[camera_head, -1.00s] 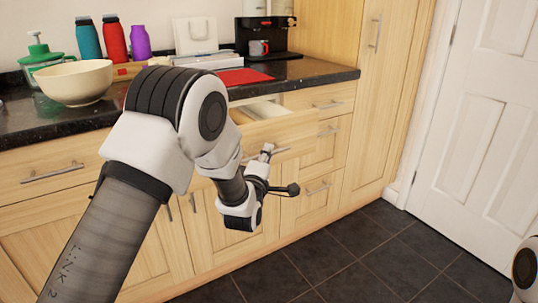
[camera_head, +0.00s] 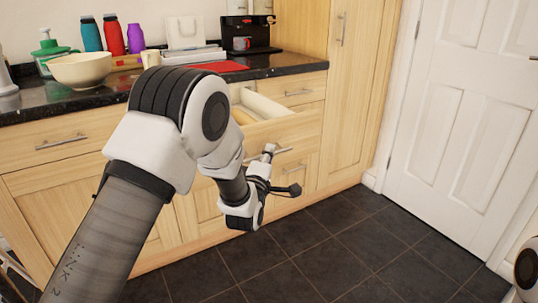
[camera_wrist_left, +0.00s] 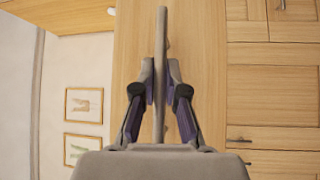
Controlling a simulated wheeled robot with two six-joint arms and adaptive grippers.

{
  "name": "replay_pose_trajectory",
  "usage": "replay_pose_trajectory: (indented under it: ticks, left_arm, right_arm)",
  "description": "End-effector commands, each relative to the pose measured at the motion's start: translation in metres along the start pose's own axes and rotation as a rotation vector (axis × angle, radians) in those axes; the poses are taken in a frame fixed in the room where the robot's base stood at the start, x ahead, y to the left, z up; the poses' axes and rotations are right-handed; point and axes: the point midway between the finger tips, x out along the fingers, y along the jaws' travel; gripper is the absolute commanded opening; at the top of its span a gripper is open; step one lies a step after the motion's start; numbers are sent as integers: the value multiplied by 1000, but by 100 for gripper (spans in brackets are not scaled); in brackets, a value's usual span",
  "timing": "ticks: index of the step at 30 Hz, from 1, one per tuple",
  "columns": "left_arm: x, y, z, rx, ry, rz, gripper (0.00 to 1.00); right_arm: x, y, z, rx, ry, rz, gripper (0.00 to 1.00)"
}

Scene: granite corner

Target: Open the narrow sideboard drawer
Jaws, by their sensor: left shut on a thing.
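The narrow drawer (camera_head: 290,131) has a pale wood front and stands pulled out of the sideboard below the black worktop. Part of its light inside (camera_head: 262,105) shows behind the front; my left arm covers its left part. My left gripper (camera_head: 268,153) is at the drawer front, shut on the bar handle (camera_head: 283,151). In the left wrist view the grey handle (camera_wrist_left: 161,60) runs upright in the picture between the fingers of my left gripper (camera_wrist_left: 160,85), with the wooden front (camera_wrist_left: 200,70) behind it. My right gripper is not in view.
The black worktop (camera_head: 110,97) holds a cream bowl (camera_head: 80,70), several bottles, a red mat (camera_head: 222,67) and a coffee machine (camera_head: 248,35). A tall cupboard (camera_head: 350,90) and a white door (camera_head: 455,120) stand at right. The dark tiled floor (camera_head: 350,235) is clear in front.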

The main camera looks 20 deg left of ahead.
Motion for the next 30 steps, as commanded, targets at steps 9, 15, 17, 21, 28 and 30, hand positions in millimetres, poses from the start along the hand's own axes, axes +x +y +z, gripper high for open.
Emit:
replay_pose_trajectory:
  ticks: [9, 15, 17, 21, 28, 30]
  left_arm:
    - [0, 0, 0, -1, 1, 1, 0]
    - [0, 0, 0, -1, 1, 1, 37]
    - [0, 0, 0, -1, 1, 1, 37]
    - [0, 0, 0, -1, 1, 1, 37]
    - [-23, -1, 0, 0, -1, -3, 37]
    - [-39, 0, 0, 1, -1, -3, 37]
  right_arm:
    - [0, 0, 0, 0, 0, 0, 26]
    - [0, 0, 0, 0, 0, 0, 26]
    - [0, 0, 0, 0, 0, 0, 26]
    - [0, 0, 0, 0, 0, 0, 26]
    - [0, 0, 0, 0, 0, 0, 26]
    - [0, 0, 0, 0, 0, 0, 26]
